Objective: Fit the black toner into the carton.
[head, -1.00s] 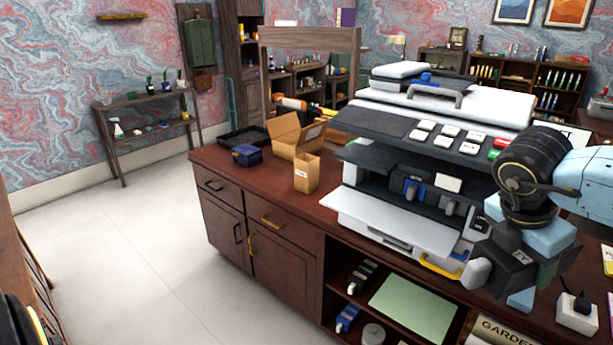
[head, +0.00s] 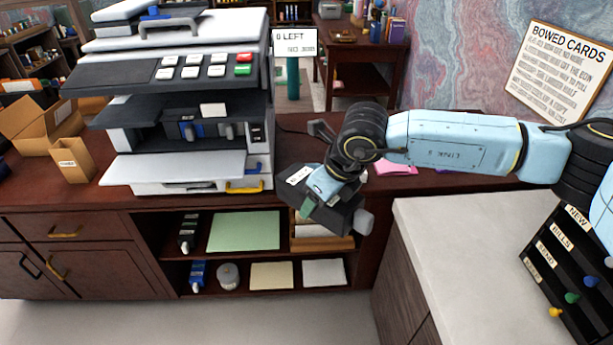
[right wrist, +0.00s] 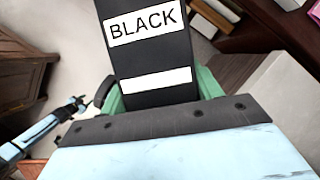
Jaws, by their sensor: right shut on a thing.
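My right gripper (head: 328,190) is shut on the black toner (head: 300,180), a dark block held right of the printer, in front of the desk's edge. In the right wrist view the toner (right wrist: 150,50) shows a white label reading BLACK and sticks out from between the green fingers. An open cardboard carton (head: 35,135) with raised flaps stands on the desk at the far left, well away from the toner. A smaller, narrow carton (head: 75,160) with a white label stands in front of it. My left gripper (right wrist: 78,104) shows small and unclear in the right wrist view.
The printer (head: 190,100), its front open and a tray out, stands between the toner and the cartons. Shelves below hold paper and small items. A pale counter (head: 450,240) with a black labelled rack (head: 570,260) is at right. A pink pad (head: 395,168) lies behind the gripper.

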